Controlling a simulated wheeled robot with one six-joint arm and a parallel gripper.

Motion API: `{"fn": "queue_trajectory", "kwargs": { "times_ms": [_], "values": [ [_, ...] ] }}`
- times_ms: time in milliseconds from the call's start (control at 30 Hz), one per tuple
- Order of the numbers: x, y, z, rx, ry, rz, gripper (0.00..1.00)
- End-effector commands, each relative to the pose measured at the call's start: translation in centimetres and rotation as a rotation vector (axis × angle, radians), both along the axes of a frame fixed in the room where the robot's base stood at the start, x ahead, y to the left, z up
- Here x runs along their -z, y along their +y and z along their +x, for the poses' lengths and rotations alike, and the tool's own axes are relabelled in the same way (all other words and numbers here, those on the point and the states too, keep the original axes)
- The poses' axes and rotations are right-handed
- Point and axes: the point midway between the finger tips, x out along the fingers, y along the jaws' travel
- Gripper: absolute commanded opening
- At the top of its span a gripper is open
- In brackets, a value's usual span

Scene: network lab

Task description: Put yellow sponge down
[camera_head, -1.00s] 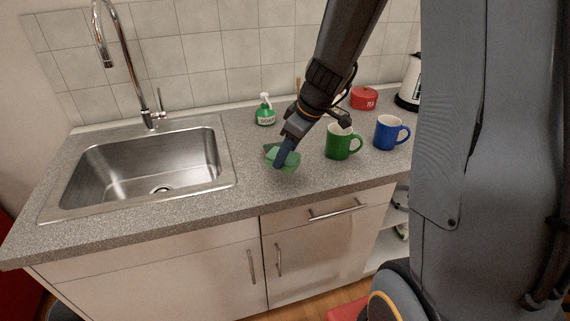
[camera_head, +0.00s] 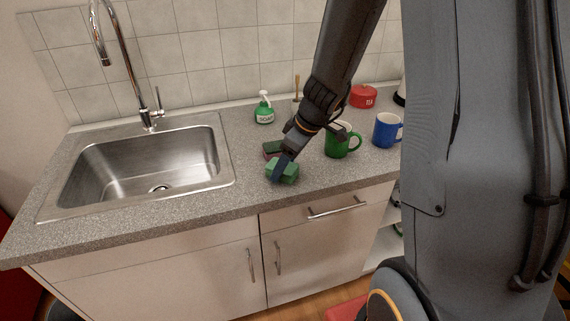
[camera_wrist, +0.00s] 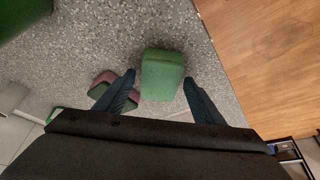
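No yellow sponge shows; the sponge at my gripper looks green. This green sponge (camera_head: 291,168) is at the front part of the grey counter, right of the sink. In the wrist view the green sponge (camera_wrist: 162,76) is between my two fingers, with a gap on the left and a narrow one on the right. My gripper (camera_head: 281,173) is low over the counter and open around it; its fingers also show in the wrist view (camera_wrist: 159,80). Whether the sponge's underside rests fully on the counter is hidden.
A dark green and reddish pad (camera_head: 272,148) lies just behind the sponge. A green mug (camera_head: 338,142) and a blue mug (camera_head: 386,131) stand to the right. A soap bottle (camera_head: 264,110) and red pot (camera_head: 362,97) are behind. The sink (camera_head: 150,165) is left. The counter's front edge is close.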

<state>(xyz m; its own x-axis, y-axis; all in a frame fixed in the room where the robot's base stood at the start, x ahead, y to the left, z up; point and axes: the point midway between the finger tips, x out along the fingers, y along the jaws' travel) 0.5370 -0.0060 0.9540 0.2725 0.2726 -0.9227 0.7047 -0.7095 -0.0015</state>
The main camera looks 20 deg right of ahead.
Motion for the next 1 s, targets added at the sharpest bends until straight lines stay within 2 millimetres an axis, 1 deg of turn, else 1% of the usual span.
{"fn": "queue_trajectory", "kwargs": {
  "times_ms": [233,367,467,800,1000],
  "values": [
    [-0.1,0.0,0.0,0.000,0.000,0.000,0.62],
    [-0.5,0.0,0.0,0.000,0.000,0.000,0.62],
    [-1.6,-0.4,-0.2,0.000,-0.006,0.000,0.62],
    [-7.0,-2.0,-1.8,0.001,-0.006,-0.001,0.62],
    [-9.6,-2.8,-2.7,0.001,-0.004,-0.001,0.62]
  ]
}}
